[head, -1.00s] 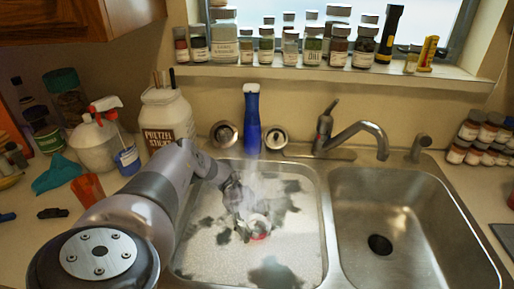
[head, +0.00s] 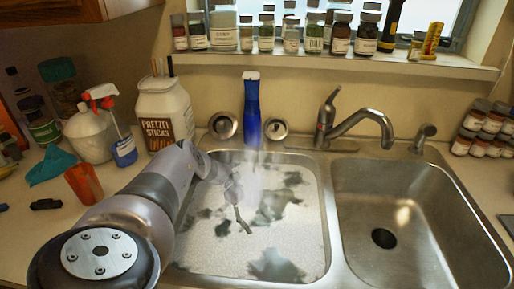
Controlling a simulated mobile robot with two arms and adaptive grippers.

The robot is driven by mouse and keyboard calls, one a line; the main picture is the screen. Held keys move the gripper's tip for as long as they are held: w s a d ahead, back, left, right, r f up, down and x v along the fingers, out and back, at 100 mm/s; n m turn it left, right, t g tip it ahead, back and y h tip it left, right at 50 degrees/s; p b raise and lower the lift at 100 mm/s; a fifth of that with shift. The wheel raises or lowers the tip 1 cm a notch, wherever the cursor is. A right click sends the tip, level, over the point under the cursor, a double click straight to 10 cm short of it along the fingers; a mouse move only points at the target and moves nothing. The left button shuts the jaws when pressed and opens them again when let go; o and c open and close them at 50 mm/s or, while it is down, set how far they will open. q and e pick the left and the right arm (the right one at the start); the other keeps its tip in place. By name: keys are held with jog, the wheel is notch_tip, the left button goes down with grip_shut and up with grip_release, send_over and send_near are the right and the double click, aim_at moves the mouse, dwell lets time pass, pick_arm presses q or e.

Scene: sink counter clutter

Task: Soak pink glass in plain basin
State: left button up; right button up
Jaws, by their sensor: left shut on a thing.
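The left basin (head: 300,240) is filled with water under patchy white foam, with steam above it. The right basin (head: 410,215) is bare and empty, its dark drain showing. My left arm reaches into the left basin from the left. My left gripper (head: 242,215) is shut at the foam surface, near the basin's middle. The thing in its grip does not show now; I take it to be the pink glass, hidden by foam. My right gripper is not in view.
A faucet (head: 350,125) stands behind the basins, next to a blue bottle (head: 251,110). A pretzel jar (head: 165,115), a spray bottle (head: 90,135) and an orange cup (head: 84,183) crowd the left counter. Jars (head: 484,130) are stacked at right.

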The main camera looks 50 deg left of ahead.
pick_arm(q)
jog(key=shift+f+b, duration=0.35)
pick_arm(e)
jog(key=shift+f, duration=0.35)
pick_arm(q)
jog(key=o, duration=1.4)
